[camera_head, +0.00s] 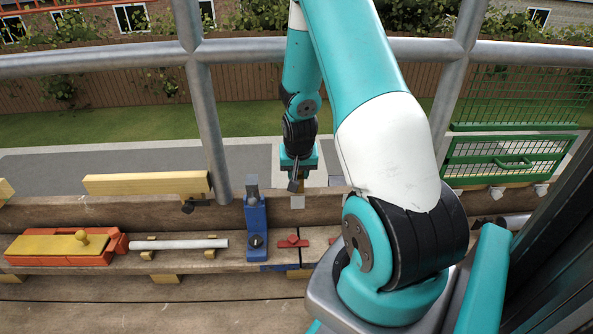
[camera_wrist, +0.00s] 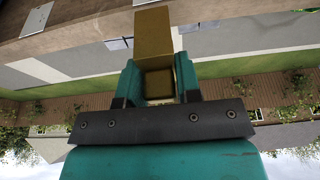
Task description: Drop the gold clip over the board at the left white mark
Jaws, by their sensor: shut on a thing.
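My gripper (camera_head: 297,180) hangs above the long brown board (camera_head: 130,211). In the wrist view my gripper (camera_wrist: 158,85) is shut on the gold clip (camera_wrist: 153,35), with a finger on each side of it. In the head view the clip is mostly hidden behind the gripper. A white mark (camera_head: 297,202) shows on the board's face just below the gripper. A white mark (camera_wrist: 36,19) also shows on the board in the wrist view, at upper left, apart from the clip. I cannot tell whether the clip touches the board.
A blue tool (camera_head: 256,225) stands upright left of the gripper. A red piece (camera_head: 292,242), a white tube (camera_head: 182,244) and an orange-red box with a yellow lid (camera_head: 60,245) lie along the plank. Grey rails (camera_head: 110,60) cross the view. A green mesh gate (camera_head: 510,152) is at right.

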